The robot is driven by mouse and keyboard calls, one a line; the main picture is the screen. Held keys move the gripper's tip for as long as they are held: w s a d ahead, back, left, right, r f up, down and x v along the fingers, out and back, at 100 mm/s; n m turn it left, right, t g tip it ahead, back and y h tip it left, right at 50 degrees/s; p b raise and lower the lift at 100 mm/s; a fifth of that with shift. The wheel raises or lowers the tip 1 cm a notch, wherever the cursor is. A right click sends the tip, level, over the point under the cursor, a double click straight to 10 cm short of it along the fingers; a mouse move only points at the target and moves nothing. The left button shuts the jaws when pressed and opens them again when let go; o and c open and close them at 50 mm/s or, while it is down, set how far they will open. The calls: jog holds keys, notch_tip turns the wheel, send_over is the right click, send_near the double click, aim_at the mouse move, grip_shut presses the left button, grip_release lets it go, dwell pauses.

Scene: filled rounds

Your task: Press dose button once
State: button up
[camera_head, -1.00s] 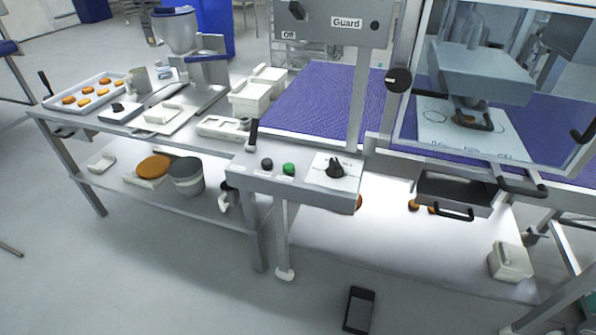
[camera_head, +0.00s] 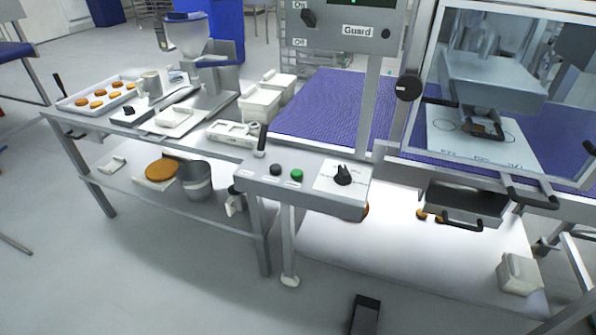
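A grey control box (camera_head: 308,203) sits at the front of the machine. On its top are a black round button (camera_head: 275,169), a green round button (camera_head: 297,175) and a black rotary knob (camera_head: 343,175) on a white plate. A black lever handle (camera_head: 262,139) stands up at its left end. The small labels by the buttons are too small to read, so I cannot tell which is the dose button. My gripper is not in view, and nothing covers the buttons.
A bench with a tray (camera_head: 72,107) of orange rounds stands left. A blue-purple conveyor (camera_head: 322,108) runs behind the control box. A clear guard (camera_head: 485,60) and dark drawer (camera_head: 464,199) are right. A dark box (camera_head: 366,315) lies on the floor. Floor in front is mostly clear.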

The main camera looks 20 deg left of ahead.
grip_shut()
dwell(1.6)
